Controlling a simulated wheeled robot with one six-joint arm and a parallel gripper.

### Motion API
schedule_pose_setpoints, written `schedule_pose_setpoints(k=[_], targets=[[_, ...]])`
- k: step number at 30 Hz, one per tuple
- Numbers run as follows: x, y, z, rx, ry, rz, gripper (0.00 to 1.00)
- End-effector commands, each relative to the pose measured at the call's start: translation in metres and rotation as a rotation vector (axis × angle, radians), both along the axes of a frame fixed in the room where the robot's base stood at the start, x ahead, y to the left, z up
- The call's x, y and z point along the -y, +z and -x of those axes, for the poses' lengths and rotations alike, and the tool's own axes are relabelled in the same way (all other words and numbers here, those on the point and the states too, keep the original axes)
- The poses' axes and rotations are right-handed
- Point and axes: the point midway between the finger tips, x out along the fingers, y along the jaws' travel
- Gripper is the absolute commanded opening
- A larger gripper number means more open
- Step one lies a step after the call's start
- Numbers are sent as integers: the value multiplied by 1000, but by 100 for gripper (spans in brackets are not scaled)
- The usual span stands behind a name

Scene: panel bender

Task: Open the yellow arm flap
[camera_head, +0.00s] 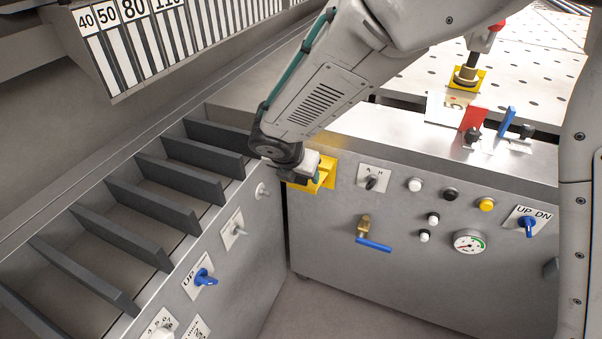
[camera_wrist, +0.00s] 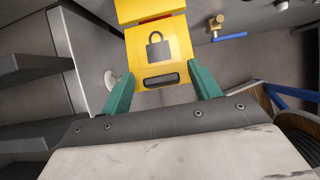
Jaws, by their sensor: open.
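The yellow arm flap (camera_wrist: 158,50) shows in the wrist view, with a black padlock symbol and a dark slot near its lower edge. In the head view the yellow flap (camera_head: 326,172) is at the left corner of the grey control panel, partly hidden by my gripper. My gripper (camera_wrist: 163,84) is open, with its two green fingers on either side of the flap's lower end. In the head view my gripper (camera_head: 318,177) is right at the flap. I cannot tell whether the fingers touch it.
The control panel (camera_head: 400,255) carries a blue-handled valve (camera_head: 373,244), several buttons, a gauge (camera_head: 469,242) and a blue UP/DN switch (camera_head: 528,226). At left, dark slats (camera_head: 120,235) stand above a side panel with a blue UP switch (camera_head: 204,277). Floor is open below the flap.

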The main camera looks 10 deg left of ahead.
Motion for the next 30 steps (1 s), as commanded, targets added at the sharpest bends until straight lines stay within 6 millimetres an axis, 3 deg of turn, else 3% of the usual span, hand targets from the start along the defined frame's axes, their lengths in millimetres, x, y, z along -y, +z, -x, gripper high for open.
schedule_pose_setpoints(k=[6, 12, 30], targets=[[-4, 35, 18, 2, 2, -3, 62], [-6, 55, 27, 1, 0, -1, 62], [-6, 57, 29, 1, -1, 0, 62]])
